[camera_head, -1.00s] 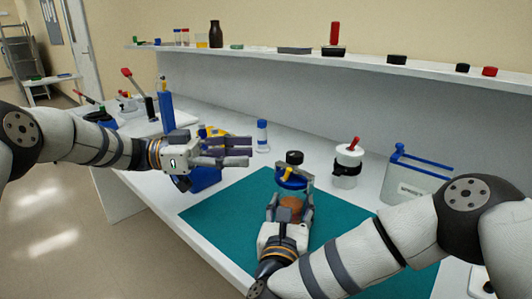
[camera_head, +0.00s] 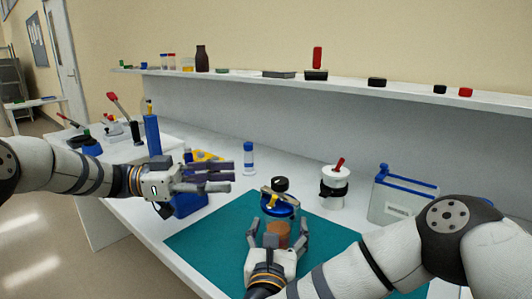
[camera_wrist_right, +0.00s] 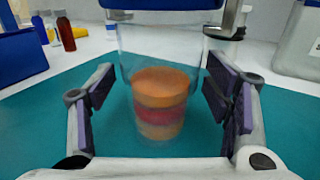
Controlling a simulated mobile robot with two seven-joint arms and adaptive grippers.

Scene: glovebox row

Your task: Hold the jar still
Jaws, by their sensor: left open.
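The jar is clear glass with layered orange and red contents (camera_head: 278,233) and a blue top with a yellow part (camera_head: 280,204). It stands upright on the teal mat (camera_head: 215,236). My right gripper (camera_head: 278,229) has its fingers on both sides of the jar. In the right wrist view the jar (camera_wrist_right: 160,55) is between the spread fingers (camera_wrist_right: 162,100), with a visible gap on each side. The blue top is cut off by the upper edge there. My left gripper (camera_head: 229,177) is open and empty, left of the jar and above the bench.
A blue bin (camera_head: 187,205) is partly hidden behind my left gripper. A white container with a red handle (camera_head: 335,186) and a grey box with a blue handle (camera_head: 396,194) stand right of the jar. A blue-capped bottle (camera_head: 249,160) stands behind. The shelf (camera_head: 220,78) holds small items.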

